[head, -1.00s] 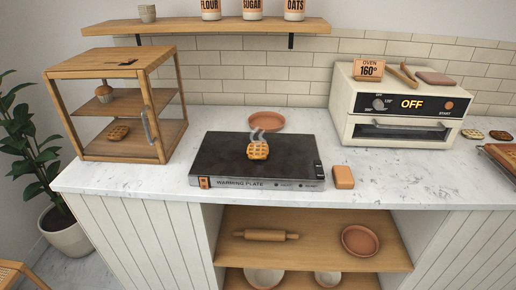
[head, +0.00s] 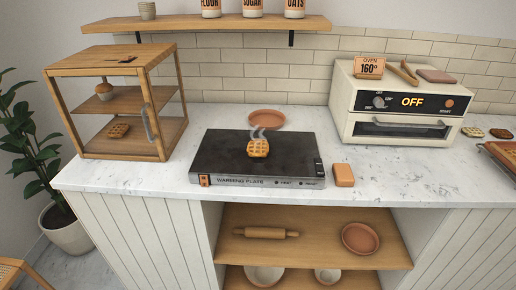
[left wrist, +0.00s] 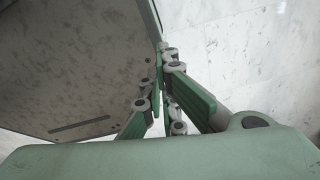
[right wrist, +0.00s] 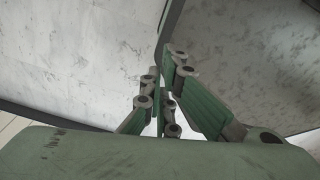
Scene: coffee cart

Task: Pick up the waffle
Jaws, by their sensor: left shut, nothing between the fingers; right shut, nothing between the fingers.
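A golden waffle (head: 258,148) lies on the dark top of the warming plate (head: 222,150), with drawn steam above it. A second waffle (head: 118,130) lies on the lower shelf of the wooden cabinet (head: 158,66) at left. Neither gripper shows in the head view. In the left wrist view my left gripper (left wrist: 162,80) is shut and empty, over a dark surface and pale marble. In the right wrist view my right gripper (right wrist: 162,85) is shut and empty, over a similar scene. No waffle shows in either wrist view.
A toaster oven (head: 398,108) reading OFF stands at right. An orange block (head: 343,175) lies right of the warming plate and a terracotta plate (head: 267,119) behind it. The cabinet also holds a muffin (head: 104,91). Marble counter (head: 400,178) is clear before the oven.

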